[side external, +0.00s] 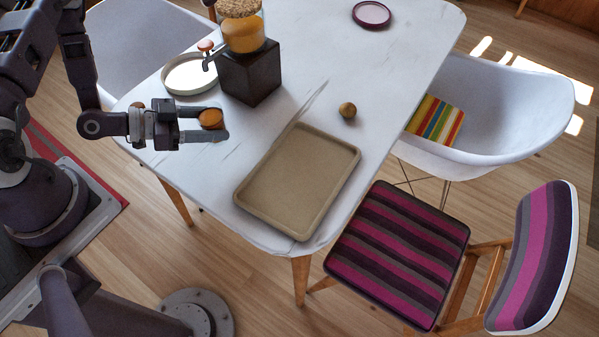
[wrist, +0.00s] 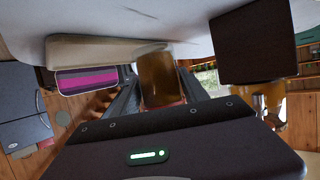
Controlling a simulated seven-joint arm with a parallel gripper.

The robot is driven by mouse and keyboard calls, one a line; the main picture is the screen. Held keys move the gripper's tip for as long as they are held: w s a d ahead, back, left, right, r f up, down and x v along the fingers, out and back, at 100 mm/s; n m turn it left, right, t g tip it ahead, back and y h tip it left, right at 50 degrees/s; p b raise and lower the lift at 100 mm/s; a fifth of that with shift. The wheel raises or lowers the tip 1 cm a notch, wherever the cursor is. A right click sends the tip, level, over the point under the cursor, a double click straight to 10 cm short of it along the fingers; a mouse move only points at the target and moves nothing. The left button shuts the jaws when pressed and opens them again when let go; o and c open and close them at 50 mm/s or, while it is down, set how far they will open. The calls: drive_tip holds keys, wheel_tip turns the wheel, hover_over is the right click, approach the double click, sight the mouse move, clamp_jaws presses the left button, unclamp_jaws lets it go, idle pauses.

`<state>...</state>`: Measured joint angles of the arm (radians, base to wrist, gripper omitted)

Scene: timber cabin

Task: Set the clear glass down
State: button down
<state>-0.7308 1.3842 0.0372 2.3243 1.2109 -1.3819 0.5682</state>
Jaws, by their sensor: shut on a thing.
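My gripper (side external: 208,123) is shut on the clear glass (side external: 211,118), which holds an orange-amber drink. The glass is between the two fingers near the left edge of the white table. In the wrist view the glass (wrist: 157,78) shows amber between the dark fingers (wrist: 158,92). The side view looks down on it, so I cannot tell how far its base is from the tabletop.
A beige tray (side external: 268,197) lies right of my gripper. A black block (side external: 249,75) bears a drink dispenser (side external: 243,34), with a round white tray (side external: 165,82) beside it. A small brown ball (side external: 347,110) and purple coaster (side external: 371,14) sit farther off. Bare table (side external: 185,165) surrounds my gripper.

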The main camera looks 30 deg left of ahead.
drive_tip(key=d+r+m+g+h, duration=0.2)
drive_tip(key=d+m, duration=0.1)
drive_tip(key=d, duration=0.7)
drive_tip(key=m+g+h, duration=0.2)
drive_tip(key=m+g, duration=0.1)
hover_over(284, 197)
wheel_tip(284, 197, down, 7)
drive_tip(key=shift+f, duration=0.1)
drive_tip(key=c, duration=0.6)
unclamp_jaws()
